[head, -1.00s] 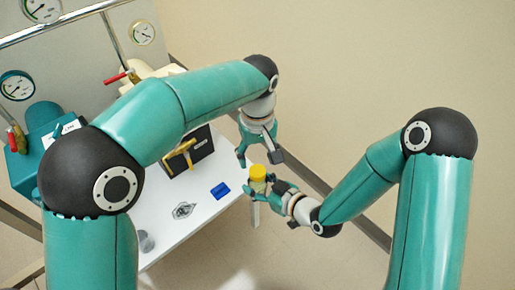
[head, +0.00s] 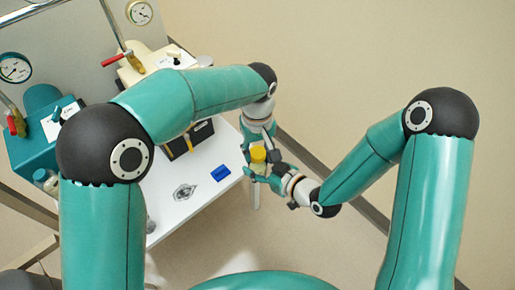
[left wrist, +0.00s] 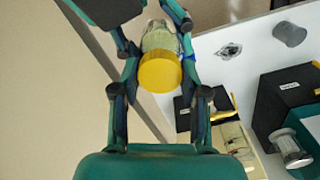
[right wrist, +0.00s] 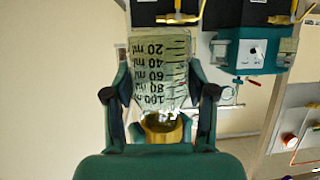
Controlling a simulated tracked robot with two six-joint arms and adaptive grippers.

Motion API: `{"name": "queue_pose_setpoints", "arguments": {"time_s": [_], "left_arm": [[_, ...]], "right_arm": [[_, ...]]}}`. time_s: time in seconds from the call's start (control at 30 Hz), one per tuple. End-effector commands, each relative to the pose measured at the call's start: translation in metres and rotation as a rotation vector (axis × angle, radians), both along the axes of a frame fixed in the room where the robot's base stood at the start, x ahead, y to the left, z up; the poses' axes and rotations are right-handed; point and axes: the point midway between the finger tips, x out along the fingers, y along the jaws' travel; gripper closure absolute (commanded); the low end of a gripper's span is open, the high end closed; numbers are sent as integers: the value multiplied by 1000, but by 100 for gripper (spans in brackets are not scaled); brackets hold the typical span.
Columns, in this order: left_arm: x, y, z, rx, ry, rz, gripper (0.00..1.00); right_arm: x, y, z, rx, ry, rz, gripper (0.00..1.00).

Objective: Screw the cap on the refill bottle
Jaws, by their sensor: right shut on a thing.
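The refill bottle (right wrist: 160,65) is clear, with ml marks, and stands between the fingers of my right gripper (right wrist: 160,98), which is shut on it. Its neck points toward the yellow cap (left wrist: 159,73), which lines up with the bottle's mouth. The cap also shows in the head view (head: 258,155). I cannot tell whether its thread is engaged. My left gripper (left wrist: 160,62) has its fingers on either side of the cap, and a small gap shows beside it, so it looks open. In the head view the fingers overlap and partly hide the bottle.
A white table (head: 175,215) lies below and to the left of the grippers. It bears a blue block (head: 220,172), a dark emblem (head: 185,192) and a black box (head: 190,143). A grey cylinder (left wrist: 289,34) stands on it. Glovebox equipment (head: 45,135) lines the left; open floor lies right.

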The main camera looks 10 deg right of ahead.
Motion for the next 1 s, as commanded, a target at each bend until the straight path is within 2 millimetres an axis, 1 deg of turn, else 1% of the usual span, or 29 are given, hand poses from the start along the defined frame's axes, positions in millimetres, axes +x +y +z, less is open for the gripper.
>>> {"name": "queue_pose_setpoints", "arguments": {"time_s": [0.03, 0.1, 0.17, 0.27, 0.37, 0.47, 0.7, 0.8, 0.87, 1.0], "left_arm": [[0, 0, 0, -1, 0, 0, 78], [0, 0, 0, -1, 0, 0, 89], [0, 0, 0, -1, 0, 0, 99], [0, 0, 0, -1, 0, -13, 99], [0, 0, 0, -1, -1, -91, 99], [0, 0, 0, -2, 0, -255, 99], [0, 0, 0, -4, 0, -791, 99], [0, 0, 0, -5, 0, -991, 99], [0, 0, 0, -5, 0, -1084, 99], [0, 0, 0, -5, 0, -1067, 99]], "right_arm": [[0, 0, 1, 0, -1, 0, 100], [0, 0, 1, 1, -2, 0, 100], [0, 0, 1, 0, -1, 0, 100], [0, 0, 1, 1, -2, 0, 100], [0, 0, 1, 0, -1, 0, 100], [0, 0, 1, 0, -1, 0, 100], [0, 0, 0, 0, -1, 0, 100], [0, 0, 0, 0, -1, 0, 100], [0, 0, 0, 0, -1, 0, 100], [0, 0, 0, 0, -1, 0, 100]]}}
